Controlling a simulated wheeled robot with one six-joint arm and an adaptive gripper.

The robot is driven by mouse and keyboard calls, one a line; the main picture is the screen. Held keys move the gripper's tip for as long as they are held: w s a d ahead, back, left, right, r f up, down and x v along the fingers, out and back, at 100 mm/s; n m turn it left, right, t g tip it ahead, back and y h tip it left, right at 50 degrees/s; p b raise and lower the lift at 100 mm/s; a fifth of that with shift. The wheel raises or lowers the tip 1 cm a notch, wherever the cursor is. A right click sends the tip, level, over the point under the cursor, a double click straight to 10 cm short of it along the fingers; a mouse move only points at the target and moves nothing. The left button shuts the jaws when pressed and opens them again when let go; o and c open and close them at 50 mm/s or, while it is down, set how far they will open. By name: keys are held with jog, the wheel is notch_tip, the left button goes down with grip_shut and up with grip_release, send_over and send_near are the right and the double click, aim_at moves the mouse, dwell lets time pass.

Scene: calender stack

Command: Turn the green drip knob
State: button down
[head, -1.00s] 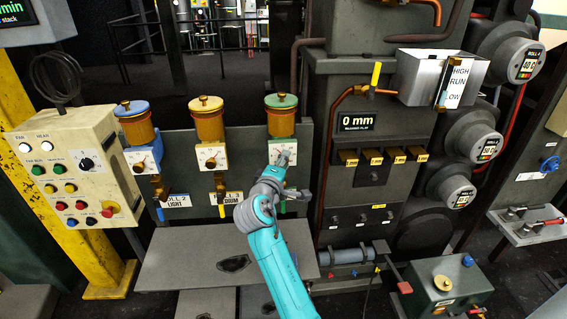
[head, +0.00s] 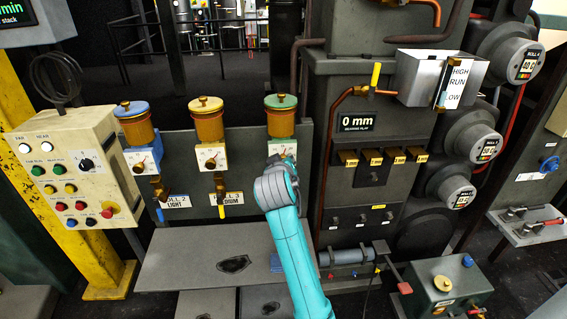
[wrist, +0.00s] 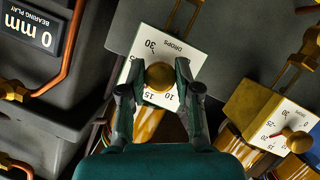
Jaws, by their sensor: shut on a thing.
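The drip feeder with the green lid (head: 281,101) is the rightmost of three in the head view. Its white dial plate (head: 288,147) shows just above my arm, which hides the plate's lower part. In the wrist view, turned about upside down, the round brass drip knob (wrist: 159,75) sits on the white DROPS plate (wrist: 147,45). My gripper (wrist: 157,88) is shut on this knob, one dark finger on each side. The knob's pointer cannot be made out. My gripper is hidden behind my arm in the head view.
The yellow-lidded feeder (head: 206,120) and blue-lidded feeder (head: 135,125) stand to the left. The yellow one's dial (wrist: 295,135) shows at the wrist view's right. A copper pipe (head: 326,160) runs up the dark cabinet at the right. A grey plate (head: 190,262) lies below.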

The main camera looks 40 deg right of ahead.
jog(key=m+t+y, duration=0.1)
jog(key=m+y, duration=0.1)
jog(key=m, duration=0.1)
jog(key=shift+f, duration=0.15)
jog(key=shift+m, duration=0.3)
dwell(0.3)
jog(key=c, duration=0.8)
grip_release()
jog(key=shift+c, duration=0.2)
jog(key=v, duration=1.2)
jog(key=shift+d, duration=0.15)
jog(key=shift+s+f, duration=0.1)
jog(key=shift+s, duration=0.05)
